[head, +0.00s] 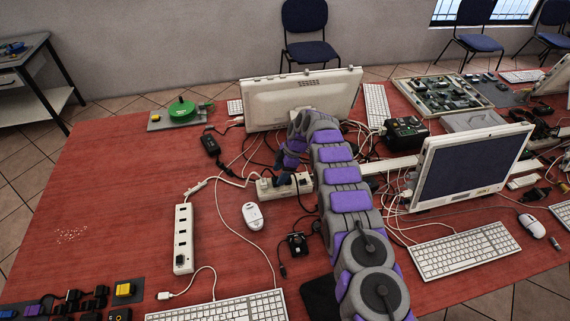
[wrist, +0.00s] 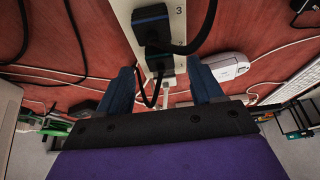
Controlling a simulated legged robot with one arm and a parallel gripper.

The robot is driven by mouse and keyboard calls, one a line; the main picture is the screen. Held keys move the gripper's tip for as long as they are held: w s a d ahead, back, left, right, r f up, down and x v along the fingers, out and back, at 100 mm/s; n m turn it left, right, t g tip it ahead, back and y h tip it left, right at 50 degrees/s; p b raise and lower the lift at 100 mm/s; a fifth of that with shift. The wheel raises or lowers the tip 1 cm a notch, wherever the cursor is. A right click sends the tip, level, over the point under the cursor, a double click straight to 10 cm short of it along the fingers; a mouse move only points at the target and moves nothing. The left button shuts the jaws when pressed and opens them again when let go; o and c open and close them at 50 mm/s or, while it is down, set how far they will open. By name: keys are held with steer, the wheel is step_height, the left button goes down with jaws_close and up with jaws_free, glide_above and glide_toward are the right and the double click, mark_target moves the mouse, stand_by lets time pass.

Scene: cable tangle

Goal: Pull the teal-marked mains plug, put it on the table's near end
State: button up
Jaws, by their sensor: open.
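A pale numbered power strip (wrist: 125,12) runs down the top middle of the wrist view; it also shows in the head view (head: 265,190). A black plug with a blue-teal band (wrist: 150,22) sits in it near the number 3. A second dark plug (wrist: 160,58) sits just below, near the number 2, with a bluish edge. Which of the two bears the task's teal mark is hard to tell. My gripper (wrist: 161,70) is open, its blue fingers apart on either side of the strip. In the head view my gripper (head: 284,178) is over the strip, partly hiding the plugs.
Cables cross the red table (head: 120,190) around the strip. A white mouse (head: 252,215), another power strip (head: 184,240), a monitor (head: 300,98) and a keyboard (head: 225,308) stand nearby. Bare tabletop lies at the left; small dark parts (head: 85,300) crowd the lower left corner.

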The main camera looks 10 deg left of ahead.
mark_target(276, 178)
steer(key=shift+x, duration=1.7)
steer(key=shift+c, duration=0.2)
steer(key=shift+r, duration=0.15)
jaws_close()
